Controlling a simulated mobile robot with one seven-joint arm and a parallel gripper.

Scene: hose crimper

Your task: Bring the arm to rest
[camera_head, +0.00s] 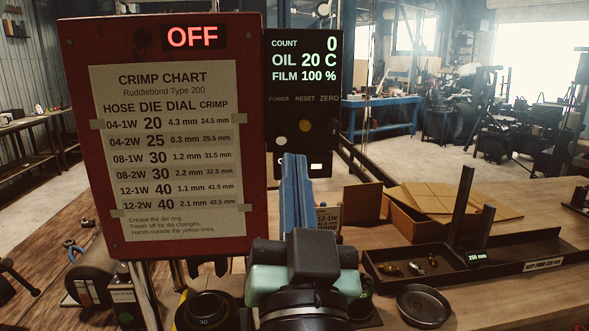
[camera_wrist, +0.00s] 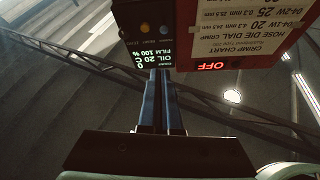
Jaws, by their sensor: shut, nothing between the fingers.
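My gripper (camera_head: 294,160) stands upright in front of the dark control panel (camera_head: 303,75), its two long blue fingers pressed together and empty. In the wrist view the fingers (camera_wrist: 161,76) lie side by side, with their tips close to the lower edge of the panel (camera_wrist: 150,35) in the picture, which shows upside down there. Whether they touch the panel I cannot tell. The panel reads COUNT 0, OIL 20 C, FILM 100 %. The red crimper housing (camera_head: 75,130) beside it carries a crimp chart (camera_head: 168,150) and a lit OFF sign (camera_head: 192,37).
The wooden bench holds a dark tray (camera_head: 390,283) with small fittings, an open cardboard box (camera_head: 410,222), a round black dish (camera_head: 424,306) and a die ring marked 30 (camera_head: 205,312). The bench's right front has free room.

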